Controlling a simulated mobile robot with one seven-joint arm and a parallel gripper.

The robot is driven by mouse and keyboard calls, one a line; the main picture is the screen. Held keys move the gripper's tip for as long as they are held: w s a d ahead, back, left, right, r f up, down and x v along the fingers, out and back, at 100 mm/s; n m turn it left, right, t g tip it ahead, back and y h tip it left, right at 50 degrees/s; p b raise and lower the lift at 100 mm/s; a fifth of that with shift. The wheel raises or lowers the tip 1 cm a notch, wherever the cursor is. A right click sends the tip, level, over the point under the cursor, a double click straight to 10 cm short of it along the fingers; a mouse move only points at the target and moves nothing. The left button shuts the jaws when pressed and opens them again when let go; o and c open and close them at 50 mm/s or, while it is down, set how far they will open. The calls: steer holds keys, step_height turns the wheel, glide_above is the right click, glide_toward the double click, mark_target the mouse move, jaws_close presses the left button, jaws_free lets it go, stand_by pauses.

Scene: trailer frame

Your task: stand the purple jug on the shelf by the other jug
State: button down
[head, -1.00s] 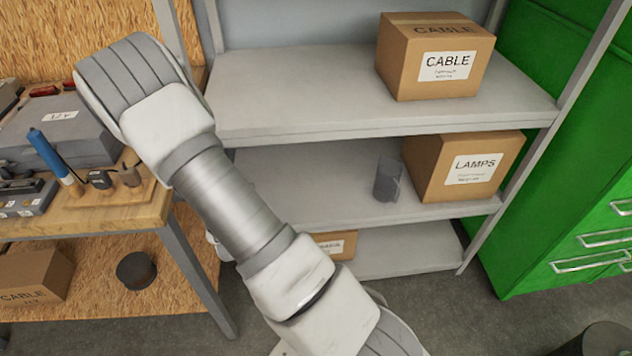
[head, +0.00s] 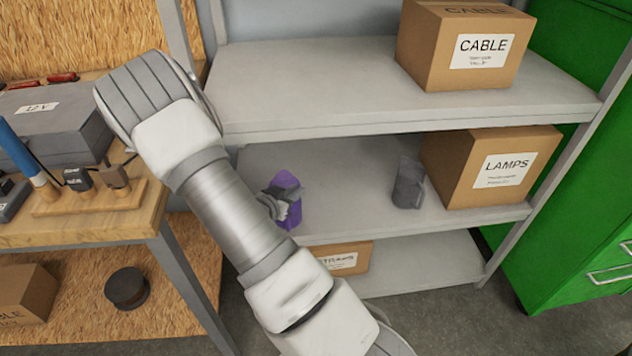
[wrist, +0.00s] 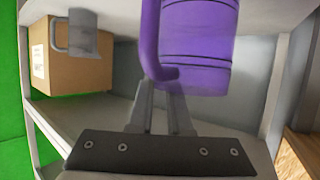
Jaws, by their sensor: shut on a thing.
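The purple jug (head: 289,181) is at the left part of the middle shelf (head: 340,170), partly hidden by my gripper and arm. My gripper (head: 282,197) is shut on it. In the wrist view, which looks upside down, the fingers (wrist: 162,92) meet the purple jug (wrist: 200,45) at its handle. I cannot tell whether its base touches the shelf. The other jug, a grey one (head: 408,183), stands on the middle shelf to the right, apart from the purple jug. The grey jug also shows in the wrist view (wrist: 83,36).
The LAMPS box (head: 495,170) stands just right of the grey jug. The upper shelf (head: 330,85), with a CABLE box (head: 465,45), overhangs the middle shelf. A workbench (head: 80,225) is at the left. The middle shelf is clear between the two jugs.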

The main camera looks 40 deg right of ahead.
steer(key=b+x, duration=0.3)
steer(key=x, duration=0.7)
steer(key=shift+w+d+r, duration=0.15)
steer(key=shift+d+r, duration=0.1)
steer(key=shift+f, duration=0.15)
steer(key=c, duration=0.8)
jaws_free()
steer(key=shift+c, duration=0.2)
